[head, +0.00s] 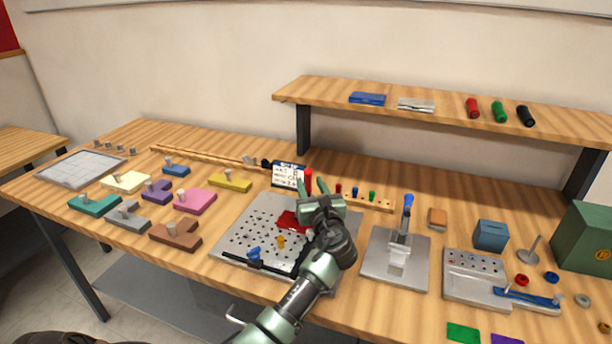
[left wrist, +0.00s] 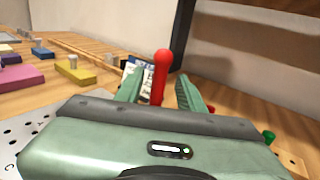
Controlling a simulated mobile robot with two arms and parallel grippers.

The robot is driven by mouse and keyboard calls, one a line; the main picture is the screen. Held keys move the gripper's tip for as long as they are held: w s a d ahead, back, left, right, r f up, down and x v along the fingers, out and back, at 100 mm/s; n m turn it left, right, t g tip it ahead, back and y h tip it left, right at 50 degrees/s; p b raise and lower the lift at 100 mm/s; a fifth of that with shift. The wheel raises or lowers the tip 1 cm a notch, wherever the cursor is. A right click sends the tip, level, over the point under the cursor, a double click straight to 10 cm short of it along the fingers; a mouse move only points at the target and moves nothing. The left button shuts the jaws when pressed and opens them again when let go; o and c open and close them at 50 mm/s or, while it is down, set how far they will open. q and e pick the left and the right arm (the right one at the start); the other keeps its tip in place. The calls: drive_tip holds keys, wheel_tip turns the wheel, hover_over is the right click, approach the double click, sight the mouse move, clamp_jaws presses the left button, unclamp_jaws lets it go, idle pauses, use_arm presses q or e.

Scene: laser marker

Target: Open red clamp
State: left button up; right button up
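The red clamp's handle (head: 308,179) stands upright behind the perforated metal plate (head: 240,226), near its back edge. In the left wrist view the red handle (left wrist: 160,75) rises between the two finger tips, with visible space to the right finger. My left gripper (head: 313,187) is open and reaches over the plate toward the handle. Whether a finger touches it I cannot tell. The clamp's base is hidden by my gripper. A flat red piece (head: 290,221) lies on the plate, partly covered by my wrist. My right gripper is not in view.
A blue clamp (head: 254,254) and a yellow peg (head: 281,241) are on the plate. A small white-and-blue card (head: 287,174) stands left of the handle. A wooden strip with coloured pegs (head: 372,202) lies to the right. A raised shelf (head: 440,113) overhangs the back.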

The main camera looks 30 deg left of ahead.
sight(306, 176)
use_arm(q)
drive_tip(key=x, duration=0.5)
drive_tip(key=shift+w+a, duration=0.25)
clamp_jaws()
drive_tip(key=shift+f, duration=0.1)
idle(1.1)
